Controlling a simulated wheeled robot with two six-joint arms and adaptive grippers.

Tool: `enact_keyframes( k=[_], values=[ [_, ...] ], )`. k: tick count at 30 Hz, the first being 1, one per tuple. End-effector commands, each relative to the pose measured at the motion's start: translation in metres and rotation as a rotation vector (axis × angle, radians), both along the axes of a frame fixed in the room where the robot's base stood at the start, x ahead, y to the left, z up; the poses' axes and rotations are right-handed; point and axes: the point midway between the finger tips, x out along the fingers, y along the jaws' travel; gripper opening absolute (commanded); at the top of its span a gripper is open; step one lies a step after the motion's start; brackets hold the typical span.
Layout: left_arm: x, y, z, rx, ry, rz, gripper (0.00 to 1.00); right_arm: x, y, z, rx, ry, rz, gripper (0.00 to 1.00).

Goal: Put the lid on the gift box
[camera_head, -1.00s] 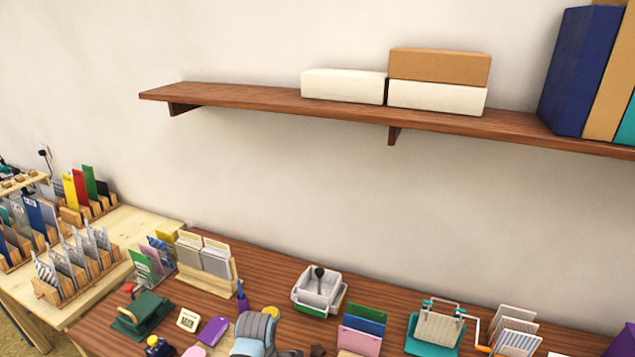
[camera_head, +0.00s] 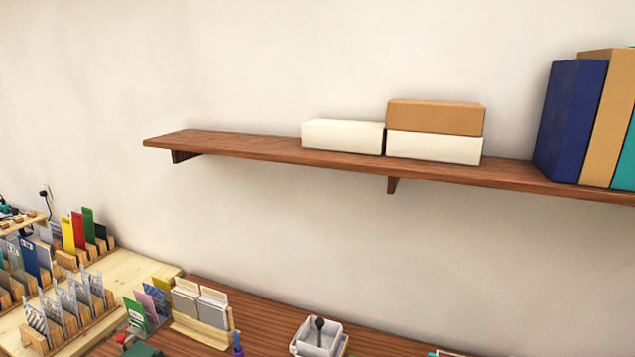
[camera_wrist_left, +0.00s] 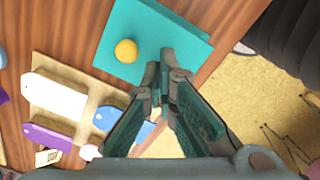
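No open gift box or separate lid can be made out for certain. A teal square flat piece (camera_wrist_left: 130,24) with a small round yellow thing (camera_wrist_left: 126,51) over it shows in the left wrist view; I cannot tell if it belongs to the gift box. My left gripper (camera_wrist_left: 165,72) points toward its lower edge, its two fingers converging at the tips. Whether they are fully closed is unclear. In the head view, closed white boxes (camera_head: 342,136) and a brown box (camera_head: 434,118) sit on the shelf. My right gripper is in neither current view.
The wooden shelf (camera_head: 240,146) also holds tall blue (camera_head: 570,120) and tan binders. Below it, the brown table (camera_head: 262,325) carries card holders (camera_head: 205,312) and a white tray (camera_head: 318,338). A pale side table (camera_head: 130,272) stands at left. A white tag-shaped piece (camera_wrist_left: 55,95) lies near my left gripper.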

Motion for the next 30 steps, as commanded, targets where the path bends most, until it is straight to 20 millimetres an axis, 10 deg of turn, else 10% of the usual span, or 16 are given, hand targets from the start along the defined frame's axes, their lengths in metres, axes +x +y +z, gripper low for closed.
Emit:
enact_keyframes(
  k=[30],
  values=[
    [0.0, 0.0, -0.014, 0.0, 0.0, 0.0, 0.0, 0.0, 0.001, -0.01, 0.001, 0.0, 0.0, 0.4]
  ],
)
